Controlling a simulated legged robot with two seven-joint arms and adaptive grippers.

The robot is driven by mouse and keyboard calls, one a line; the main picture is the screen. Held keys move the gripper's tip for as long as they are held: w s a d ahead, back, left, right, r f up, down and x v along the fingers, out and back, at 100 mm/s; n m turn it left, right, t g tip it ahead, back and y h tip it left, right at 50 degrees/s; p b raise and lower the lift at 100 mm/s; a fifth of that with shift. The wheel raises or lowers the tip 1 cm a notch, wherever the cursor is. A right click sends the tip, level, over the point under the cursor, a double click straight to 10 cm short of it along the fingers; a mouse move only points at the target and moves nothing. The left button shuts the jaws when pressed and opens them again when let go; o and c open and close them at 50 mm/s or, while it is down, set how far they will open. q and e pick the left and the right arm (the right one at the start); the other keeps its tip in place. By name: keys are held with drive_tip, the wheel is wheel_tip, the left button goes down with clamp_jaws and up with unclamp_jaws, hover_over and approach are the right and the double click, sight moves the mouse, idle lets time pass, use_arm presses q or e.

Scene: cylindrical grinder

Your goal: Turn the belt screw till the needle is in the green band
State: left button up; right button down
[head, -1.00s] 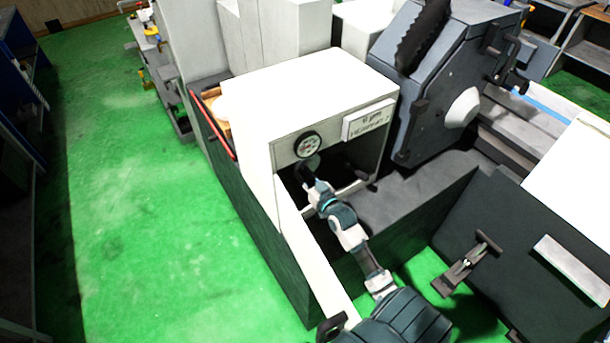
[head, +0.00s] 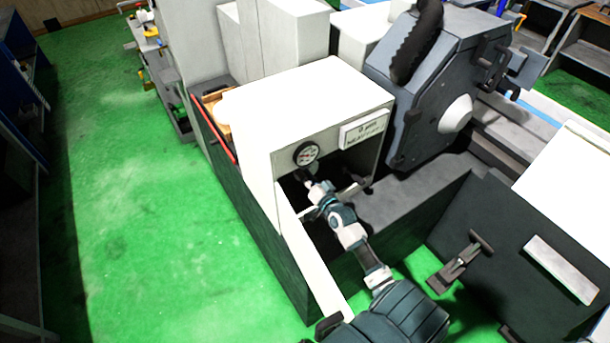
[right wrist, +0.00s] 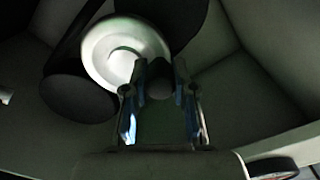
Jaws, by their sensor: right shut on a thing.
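The round dial gauge (head: 306,153) sits on the front of the white housing (head: 300,110), above a dark opening. Its needle and green band are too small to read. My right gripper (head: 309,181) reaches up into the opening, just below the gauge. In the right wrist view, my gripper's fingers (right wrist: 160,108) are closed around the dark round end of the belt screw (right wrist: 160,80). A pale pulley-like disc (right wrist: 118,50) lies just behind and left of it. In the head view, the screw is hidden by the gripper and shadow. My left gripper is out of view.
A label plate (head: 364,130) is right of the gauge. The opening's walls (right wrist: 275,70) surround my right gripper closely. A grey wheel guard (head: 425,95) stands at the right, with a dark cabinet (head: 510,250) in front. Green floor (head: 150,220) is clear at the left.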

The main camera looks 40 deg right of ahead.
drive_tip(key=shift+r+m, duration=0.1)
drive_tip(key=shift+m, duration=0.2)
drive_tip(key=c, duration=1.2)
unclamp_jaws()
drive_tip(key=shift+o, duration=1.3)
drive_tip(key=shift+w, duration=0.1)
drive_tip(key=shift+w+d, duration=0.1)
drive_tip(key=shift+d, duration=0.05)
drive_tip(key=s+a, duration=0.1)
drive_tip(key=s, duration=1.1)
drive_tip(key=shift+a+f, duration=0.15)
drive_tip(key=shift+f, duration=0.05)
